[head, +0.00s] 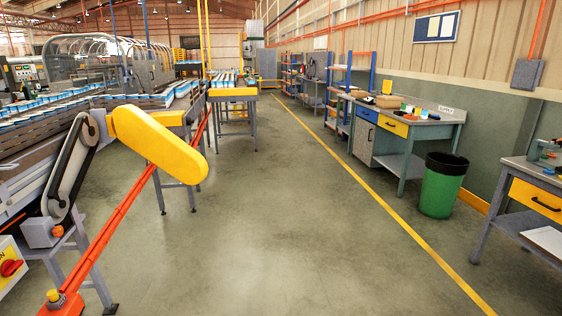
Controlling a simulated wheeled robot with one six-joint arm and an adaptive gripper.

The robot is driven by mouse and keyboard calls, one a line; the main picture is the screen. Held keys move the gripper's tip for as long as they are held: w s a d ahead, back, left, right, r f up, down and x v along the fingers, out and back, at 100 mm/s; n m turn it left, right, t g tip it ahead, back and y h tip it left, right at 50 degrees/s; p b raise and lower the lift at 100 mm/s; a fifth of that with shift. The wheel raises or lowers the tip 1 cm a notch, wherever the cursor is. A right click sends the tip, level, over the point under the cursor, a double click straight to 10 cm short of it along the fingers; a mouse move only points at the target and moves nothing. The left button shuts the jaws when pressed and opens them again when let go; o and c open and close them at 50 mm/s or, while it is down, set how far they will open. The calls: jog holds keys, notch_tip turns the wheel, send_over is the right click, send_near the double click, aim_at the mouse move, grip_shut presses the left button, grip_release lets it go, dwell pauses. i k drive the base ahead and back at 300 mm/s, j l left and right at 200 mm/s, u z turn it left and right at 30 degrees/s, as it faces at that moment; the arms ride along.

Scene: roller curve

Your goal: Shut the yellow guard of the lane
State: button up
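The yellow guard (160,146) is a long rounded cover at the left of the head view. It stands swung out from the lane, with its upper left end beside the top of a belt drive (72,165). Its lower right end hangs out over the floor side. The dark belt and its pulleys show uncovered, so the guard is open. The lane (25,170) runs behind the drive at the left edge. My gripper is not in view.
An orange-red bar (110,235) slants up from the lower left, passing behind the guard. A red knob (11,267) on a yellow box sits at the left edge. The floor (260,220) in the middle is clear. A green bin (442,187) and workbenches (410,125) stand right.

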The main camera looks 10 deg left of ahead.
aim_at(128, 123)
jog(key=i, duration=1.8)
jog(key=i+l, duration=0.1)
jog(key=i, duration=5.4)
jog(key=u, duration=0.45)
jog(key=i+u, duration=0.15)
jog(key=u, duration=0.7)
jog(key=i+l+u, duration=0.1)
jog(key=u, duration=2.25)
